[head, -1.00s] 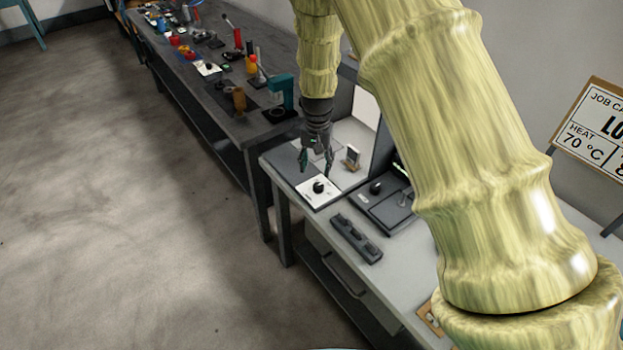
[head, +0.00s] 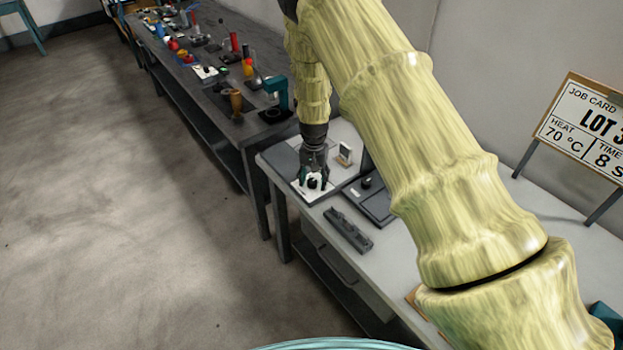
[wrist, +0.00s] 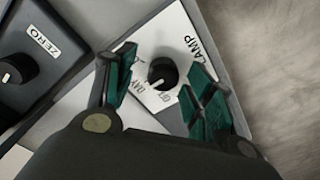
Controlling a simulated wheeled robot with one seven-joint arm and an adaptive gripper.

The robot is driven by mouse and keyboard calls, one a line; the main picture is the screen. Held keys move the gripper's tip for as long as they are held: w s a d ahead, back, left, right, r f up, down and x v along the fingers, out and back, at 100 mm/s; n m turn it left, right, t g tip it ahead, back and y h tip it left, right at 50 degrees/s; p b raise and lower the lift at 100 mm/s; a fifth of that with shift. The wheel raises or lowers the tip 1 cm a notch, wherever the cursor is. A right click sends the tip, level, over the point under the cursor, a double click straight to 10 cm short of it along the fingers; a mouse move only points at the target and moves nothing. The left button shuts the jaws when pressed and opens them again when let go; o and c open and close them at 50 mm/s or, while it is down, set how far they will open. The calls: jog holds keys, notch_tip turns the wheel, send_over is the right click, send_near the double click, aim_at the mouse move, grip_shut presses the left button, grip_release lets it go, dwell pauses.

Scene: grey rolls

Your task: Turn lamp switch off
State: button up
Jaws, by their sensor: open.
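The lamp switch is a black round knob (wrist: 162,73) on a white plate (wrist: 150,38) marked LAMP, with position words beside the knob that are partly hidden. In the head view the white plate (head: 307,194) lies at the near left corner of the light bench, with the knob (head: 313,183) on it. My gripper (wrist: 160,75) is open, pointing down, with its green-padded fingers on either side of the knob. It also shows in the head view (head: 315,183). I cannot tell whether the fingers touch the knob.
A dark box with a knob marked ZERO (wrist: 18,68) sits beside the plate. A dark grey slotted block (head: 348,231) and a small upright display (head: 344,153) are near. A job card (head: 588,125) stands at right. A dark bench (head: 215,125) with several tools stands beyond.

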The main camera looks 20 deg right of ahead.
jog(key=shift+w+f, duration=0.3)
jog(key=shift+c, duration=0.2)
jog(key=shift+a, duration=0.15)
jog(key=c, duration=0.3)
jog(key=shift+s+r, duration=0.15)
jog(key=shift+r, duration=0.05)
jog(key=c, duration=0.7)
jog(key=shift+a+f, duration=0.1)
jog(key=shift+a, duration=0.05)
